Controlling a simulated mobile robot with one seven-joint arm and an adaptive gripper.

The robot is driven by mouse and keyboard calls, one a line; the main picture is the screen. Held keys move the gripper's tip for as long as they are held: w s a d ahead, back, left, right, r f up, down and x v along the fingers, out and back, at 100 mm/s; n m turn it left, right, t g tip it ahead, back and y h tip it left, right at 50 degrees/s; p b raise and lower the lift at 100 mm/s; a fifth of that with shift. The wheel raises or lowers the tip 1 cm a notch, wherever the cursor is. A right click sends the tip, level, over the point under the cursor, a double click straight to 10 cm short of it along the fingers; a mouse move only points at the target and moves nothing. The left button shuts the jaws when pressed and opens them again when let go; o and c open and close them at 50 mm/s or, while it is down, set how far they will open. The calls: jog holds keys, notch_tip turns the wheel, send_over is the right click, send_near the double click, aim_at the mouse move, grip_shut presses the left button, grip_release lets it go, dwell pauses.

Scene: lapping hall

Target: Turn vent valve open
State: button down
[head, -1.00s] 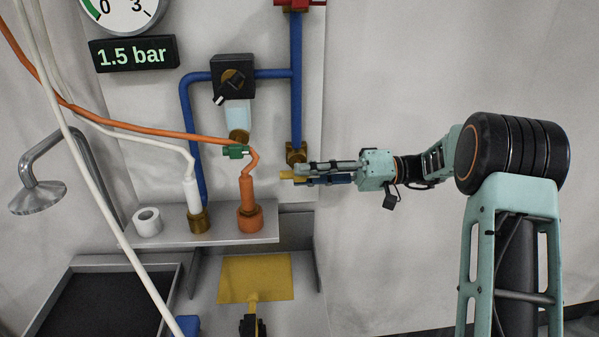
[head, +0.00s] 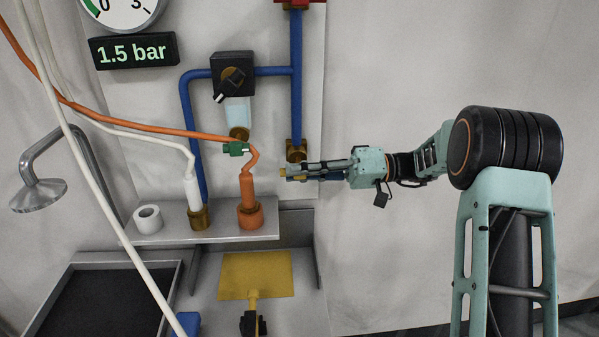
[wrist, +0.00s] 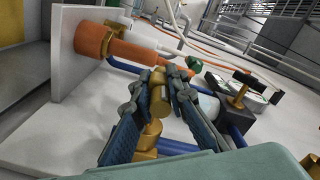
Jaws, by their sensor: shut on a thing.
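A brass handle (wrist: 158,95) sits between the two fingers of my gripper (wrist: 166,78) in the wrist view. More brass of the same fitting continues below it (wrist: 149,137). In the head view my gripper (head: 288,173) reaches in from the right, with the yellow-brass handle end (head: 282,173) at its fingertips. It is just below the brass fitting (head: 295,151) at the foot of the blue vertical pipe (head: 296,95). The fingers are shut on the handle and partly hide it. I cannot read whether the valve is open.
Left of my gripper, an orange fitting (head: 250,213) and a white one (head: 194,205) stand on a grey shelf (head: 240,231). A black regulator (head: 232,72) hangs above. The display (head: 134,52) reads 1.5 bar. The wall on the right is clear.

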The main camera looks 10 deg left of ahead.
jog(key=t+h, duration=0.1)
jog(key=h, duration=0.3)
jog(key=shift+r+h+b, duration=0.1)
jog(key=shift+h+b, duration=0.2)
jog(key=shift+b, duration=0.05)
jog(key=t+h+p, duration=0.1)
jog(key=h, duration=0.1)
jog(key=h+p, duration=0.1)
jog(key=h, duration=0.2)
jog(key=shift+r+t+p, duration=0.2)
jog(key=shift+t+p, duration=0.2)
jog(key=t+h+p, duration=0.1)
jog(key=h+p, duration=0.3)
jog(key=shift+h, duration=0.3)
jog(key=shift+f+t+h+p, duration=0.2)
jog(key=shift+t+h+p, duration=0.1)
jog(key=shift+h+p, duration=0.9)
jog(key=shift+d+f, duration=0.1)
jog(key=c, duration=1.9)
grip_release()
